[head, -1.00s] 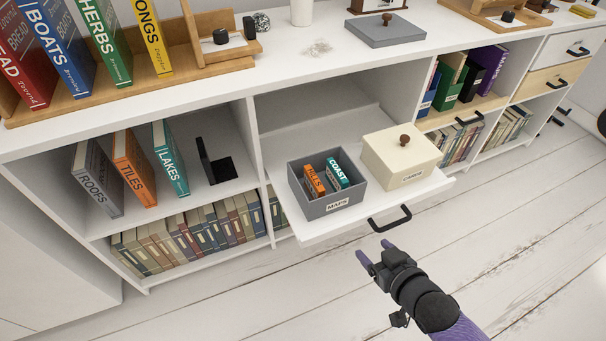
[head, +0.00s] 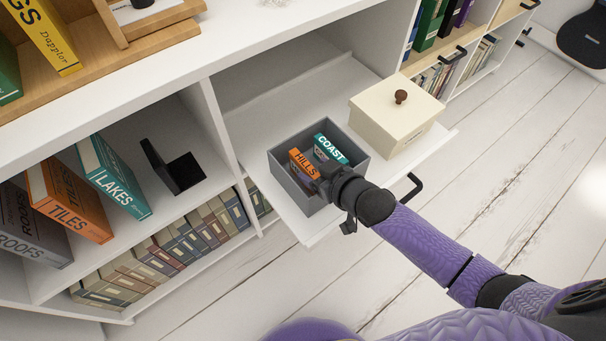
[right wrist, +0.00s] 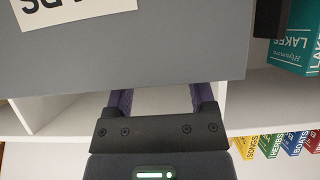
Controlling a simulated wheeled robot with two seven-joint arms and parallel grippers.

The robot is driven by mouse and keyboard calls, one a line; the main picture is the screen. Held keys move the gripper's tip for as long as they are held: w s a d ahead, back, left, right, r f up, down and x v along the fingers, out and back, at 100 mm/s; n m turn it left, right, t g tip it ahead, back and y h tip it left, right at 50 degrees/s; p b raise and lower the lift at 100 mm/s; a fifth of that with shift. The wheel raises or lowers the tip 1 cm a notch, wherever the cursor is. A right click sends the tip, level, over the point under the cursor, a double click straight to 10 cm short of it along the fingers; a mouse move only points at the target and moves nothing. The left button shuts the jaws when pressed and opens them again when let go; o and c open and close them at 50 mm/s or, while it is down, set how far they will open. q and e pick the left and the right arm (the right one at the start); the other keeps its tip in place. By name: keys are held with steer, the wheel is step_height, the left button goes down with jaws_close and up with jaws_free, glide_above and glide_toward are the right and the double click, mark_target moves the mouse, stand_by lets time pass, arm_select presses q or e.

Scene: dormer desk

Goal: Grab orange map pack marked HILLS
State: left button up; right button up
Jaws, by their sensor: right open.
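The orange map pack marked HILLS (head: 304,164) stands in the left part of the open-topped grey box (head: 289,181), beside the teal COAST pack (head: 330,148). My right gripper (head: 322,182) is over the box's near side, close to the HILLS pack, and its wrist covers part of the box. In the right wrist view its two purple fingers (right wrist: 163,98) are spread, with the tips hidden behind the grey box wall (right wrist: 170,45). No pack shows between them. My left gripper is not in view.
The box stands on a pulled-out white shelf with a black handle (head: 414,187). A cream lidded box (head: 392,119) stands close on its right. Shelves on the left hold TILES (head: 69,202) and LAKES (head: 112,178) books and a black bookend (head: 172,168).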

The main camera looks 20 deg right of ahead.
steer(key=shift+w+a+f+b, duration=0.25)
steer(key=shift+w+f+b, duration=0.1)
steer(key=shift+w+f, duration=0.5)
steer(key=shift+w+a, duration=0.1)
steer(key=shift+w, duration=0.05)
steer(key=shift+r, duration=0.15)
jaws_close()
